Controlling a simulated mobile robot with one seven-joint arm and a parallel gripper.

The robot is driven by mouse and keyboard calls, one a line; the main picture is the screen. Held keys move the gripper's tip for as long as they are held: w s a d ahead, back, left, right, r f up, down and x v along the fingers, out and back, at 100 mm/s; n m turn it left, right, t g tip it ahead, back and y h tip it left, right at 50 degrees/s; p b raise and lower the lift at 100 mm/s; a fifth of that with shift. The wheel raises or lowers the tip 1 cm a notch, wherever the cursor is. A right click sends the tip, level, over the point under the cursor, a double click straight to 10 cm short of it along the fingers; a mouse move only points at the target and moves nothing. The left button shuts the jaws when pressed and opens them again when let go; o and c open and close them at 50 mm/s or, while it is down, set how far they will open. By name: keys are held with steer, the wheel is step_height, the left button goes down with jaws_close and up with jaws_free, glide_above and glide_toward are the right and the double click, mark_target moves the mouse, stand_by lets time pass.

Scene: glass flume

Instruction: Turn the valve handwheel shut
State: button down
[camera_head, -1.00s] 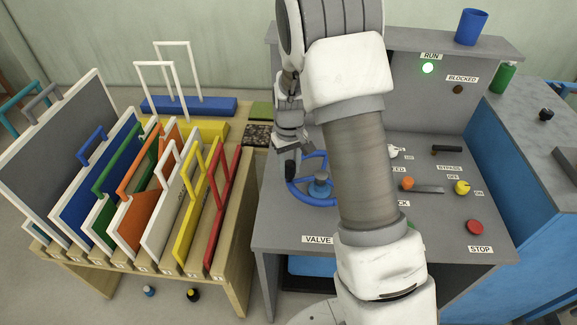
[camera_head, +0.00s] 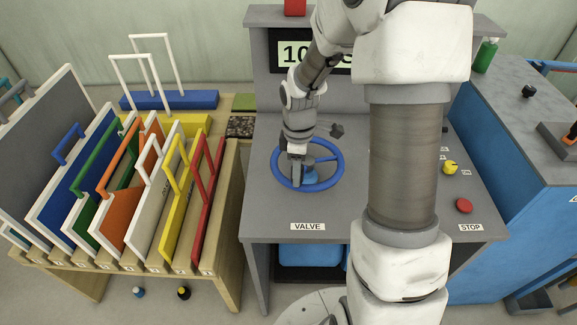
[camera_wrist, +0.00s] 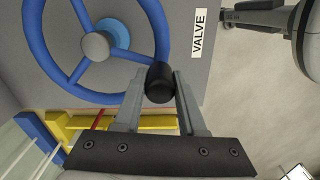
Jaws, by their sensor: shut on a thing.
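The valve handwheel is a blue ring with spokes and a round hub, lying flat on the grey bench above the VALVE label; its rim (camera_head: 336,168) shows in the head view and its ring (camera_wrist: 158,30) fills the upper left of the wrist view. My gripper (camera_head: 297,179) reaches down over the left front part of the wheel. In the wrist view my gripper's fingers (camera_wrist: 159,76) are closed on a black knob (camera_wrist: 159,90) at the wheel's rim. The knob is hidden behind the fingers in the head view.
A display (camera_head: 285,52), partly behind my arm, stands at the back. The red STOP button (camera_head: 464,205) and yellow knob (camera_head: 450,167) are on the right. A wooden rack of coloured framed panels (camera_head: 228,235) stands close on the left. A blue bin (camera_head: 308,256) is under the bench.

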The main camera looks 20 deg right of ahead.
steer(key=shift+s+d+r+n+p, duration=0.1)
steer(key=shift+s+d+n+p, duration=0.3)
steer(key=shift+d+n, duration=0.6)
steer(key=shift+s+d, duration=0.3)
steer(key=shift+d, duration=0.15)
steer(key=c, duration=0.5)
jaws_free()
step_height(320, 180, up, 17)
steer(key=p, duration=0.1)
steer(key=shift+r, duration=0.15)
